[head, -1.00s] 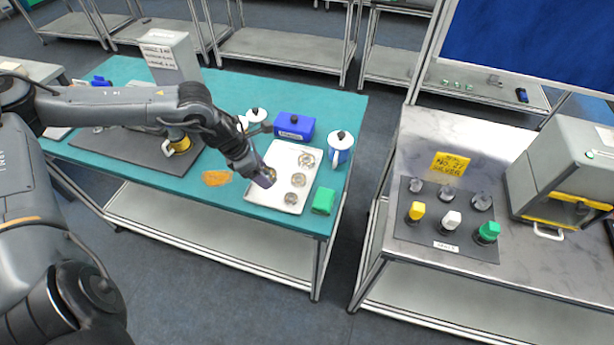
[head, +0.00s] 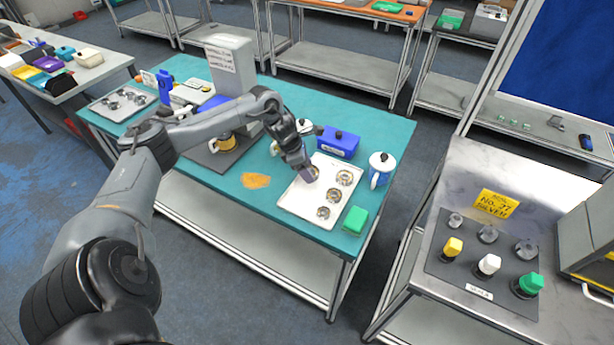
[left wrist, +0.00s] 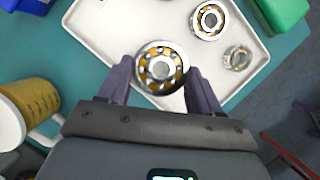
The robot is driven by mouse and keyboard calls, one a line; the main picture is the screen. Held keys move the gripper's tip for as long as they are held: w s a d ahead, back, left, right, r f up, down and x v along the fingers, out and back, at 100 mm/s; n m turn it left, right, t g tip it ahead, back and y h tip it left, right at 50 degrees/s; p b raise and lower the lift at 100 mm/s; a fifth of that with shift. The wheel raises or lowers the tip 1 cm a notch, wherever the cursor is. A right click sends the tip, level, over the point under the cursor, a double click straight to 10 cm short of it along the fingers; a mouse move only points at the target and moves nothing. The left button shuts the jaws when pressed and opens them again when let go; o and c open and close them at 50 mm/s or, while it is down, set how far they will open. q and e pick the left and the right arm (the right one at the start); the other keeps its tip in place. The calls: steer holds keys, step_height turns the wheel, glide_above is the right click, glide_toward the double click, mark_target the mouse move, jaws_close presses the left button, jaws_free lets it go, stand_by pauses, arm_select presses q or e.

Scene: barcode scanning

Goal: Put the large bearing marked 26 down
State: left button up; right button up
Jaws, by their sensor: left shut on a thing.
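My left gripper (head: 306,176) is over the left part of a white tray (head: 296,205) on the teal table. In the left wrist view its two purple fingers (left wrist: 160,72) are shut on a large bearing (left wrist: 162,68) with a steel ring and brass-coloured cage. The bearing lies flat between the fingertips, over the tray; I cannot tell whether it touches the tray floor. No number is readable on it. Other bearings sit in the tray: one at the back right (head: 344,178), one in the middle (head: 334,195), one at the front (head: 323,212). My right gripper is out of view.
A blue box (head: 338,146) stands behind the tray, a blue-and-white lidded mug (head: 381,168) at its right, a green box (head: 355,220) at its front right. A yellow-and-white mug (left wrist: 30,105) is left of the gripper. A metal table (head: 425,285) stands farther right, across a gap.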

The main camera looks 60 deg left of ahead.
arm_select(q)
steer(key=shift+w+a+f, duration=0.15)
steer(key=shift+w, duration=0.05)
steer(key=shift+f, duration=1.95)
steer(key=shift+f, duration=0.15)
steer(key=o, duration=1.4)
